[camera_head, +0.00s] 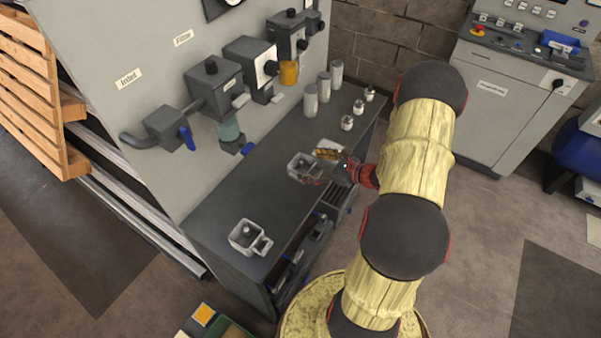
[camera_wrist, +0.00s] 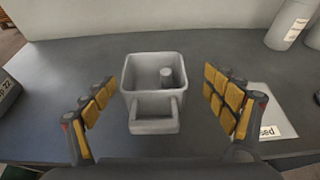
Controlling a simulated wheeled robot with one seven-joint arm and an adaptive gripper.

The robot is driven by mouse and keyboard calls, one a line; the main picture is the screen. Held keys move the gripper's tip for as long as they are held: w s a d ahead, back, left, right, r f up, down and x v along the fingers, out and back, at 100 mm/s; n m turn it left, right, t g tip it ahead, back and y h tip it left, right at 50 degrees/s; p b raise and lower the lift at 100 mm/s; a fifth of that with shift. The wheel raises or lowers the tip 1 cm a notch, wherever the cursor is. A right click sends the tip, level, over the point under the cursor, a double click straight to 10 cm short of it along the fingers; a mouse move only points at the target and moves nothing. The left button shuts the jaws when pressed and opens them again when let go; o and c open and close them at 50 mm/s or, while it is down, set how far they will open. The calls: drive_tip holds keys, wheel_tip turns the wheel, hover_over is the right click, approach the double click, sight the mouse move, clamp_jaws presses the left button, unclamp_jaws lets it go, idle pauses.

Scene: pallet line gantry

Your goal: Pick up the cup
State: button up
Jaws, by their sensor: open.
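A grey square cup with a loop handle and a small post inside stands upright on the dark bench (camera_head: 215,205). This cup (camera_wrist: 153,75) is in the middle of the wrist view, its handle toward me. In the head view the cup (camera_head: 302,165) is partly hidden by my gripper (camera_head: 325,168). My gripper (camera_wrist: 160,105) is open, with yellow padded fingers to the left and right of the cup and its handle, apart from both. A second similar cup (camera_head: 246,237) stands at the near end of the bench.
Several grey cylinders (camera_head: 310,100) and small jars (camera_head: 347,123) stand at the far end of the bench. A white labelled plate (camera_wrist: 262,118) lies right of the cup. A wall panel with valves (camera_head: 213,80) rises behind. Bare bench lies between the two cups.

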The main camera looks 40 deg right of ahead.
sight(294, 163)
drive_tip(key=x, duration=0.2)
drive_tip(key=b+x, duration=0.1)
drive_tip(key=x, duration=0.4)
drive_tip(key=shift+s+a+b, duration=0.2)
drive_tip(key=shift+a+b, duration=0.15)
drive_tip(key=shift+c, duration=0.8)
drive_tip(key=c, duration=1.1)
